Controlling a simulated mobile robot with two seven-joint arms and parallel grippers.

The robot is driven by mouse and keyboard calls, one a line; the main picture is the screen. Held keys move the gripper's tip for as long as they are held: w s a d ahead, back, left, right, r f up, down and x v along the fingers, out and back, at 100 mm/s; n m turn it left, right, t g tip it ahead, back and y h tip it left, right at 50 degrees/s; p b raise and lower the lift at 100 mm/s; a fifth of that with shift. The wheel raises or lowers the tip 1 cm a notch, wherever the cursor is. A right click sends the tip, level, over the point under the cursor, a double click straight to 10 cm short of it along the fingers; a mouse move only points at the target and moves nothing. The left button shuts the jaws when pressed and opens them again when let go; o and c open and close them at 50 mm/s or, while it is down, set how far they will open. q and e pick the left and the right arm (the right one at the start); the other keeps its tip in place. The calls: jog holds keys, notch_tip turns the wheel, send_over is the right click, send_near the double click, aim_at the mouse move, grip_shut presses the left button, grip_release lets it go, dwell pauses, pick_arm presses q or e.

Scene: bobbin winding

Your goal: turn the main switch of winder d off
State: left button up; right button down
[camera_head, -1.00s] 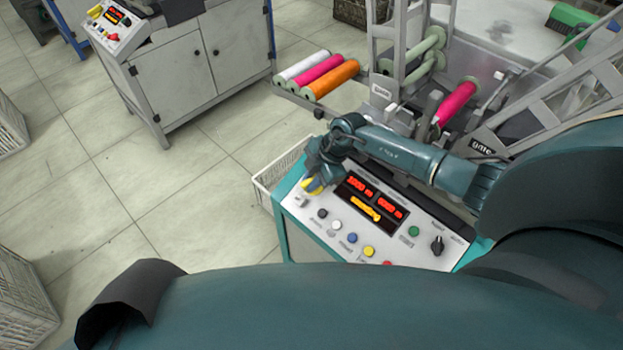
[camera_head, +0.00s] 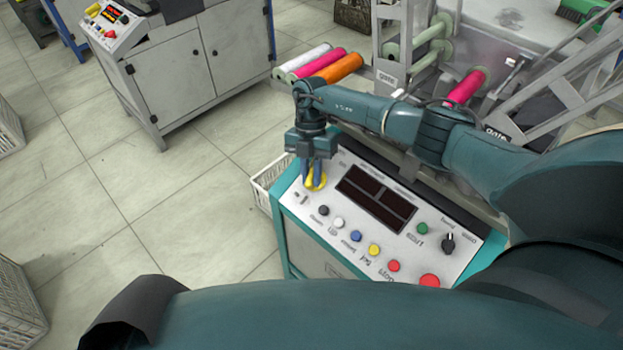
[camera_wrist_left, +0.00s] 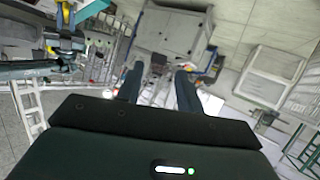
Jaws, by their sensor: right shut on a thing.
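The control panel (camera_head: 343,226) of a winder with a teal frame lies right of centre in the head view, with its displays (camera_head: 376,198) dark. Its yellow main switch (camera_head: 320,185) sits at the panel's upper left corner. My right gripper (camera_head: 313,178) reaches down onto the switch and is shut on its handle, which the fingers mostly hide. I cannot read a winder letter on the panel. My left gripper (camera_wrist_left: 158,78) shows only in the left wrist view, its fingers apart with nothing seen between them.
Several coloured buttons and a black knob (camera_head: 448,242) lie along the panel. A white crate (camera_head: 270,182) stands left of the panel. Another winder's cabinet (camera_head: 190,72) stands further off. The tiled floor between is clear.

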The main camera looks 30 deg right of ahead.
jog(key=shift+n+h+b, duration=0.4)
jog(key=shift+n+b, duration=0.15)
jog(key=shift+n, duration=0.05)
pick_arm(q)
jog(key=shift+s+a+r+t, duration=0.25)
jog(key=shift+a+t, duration=0.15)
jog(key=shift+a, duration=0.1)
pick_arm(e)
jog(key=shift+g, duration=0.3)
pick_arm(q)
jog(key=shift+r, duration=0.15)
pick_arm(e)
jog(key=c, duration=1.4)
grip_release()
pick_arm(q)
jog(key=shift+d+f, duration=0.1)
jog(key=shift+f, duration=0.2)
pick_arm(e)
jog(key=shift+o, duration=0.2)
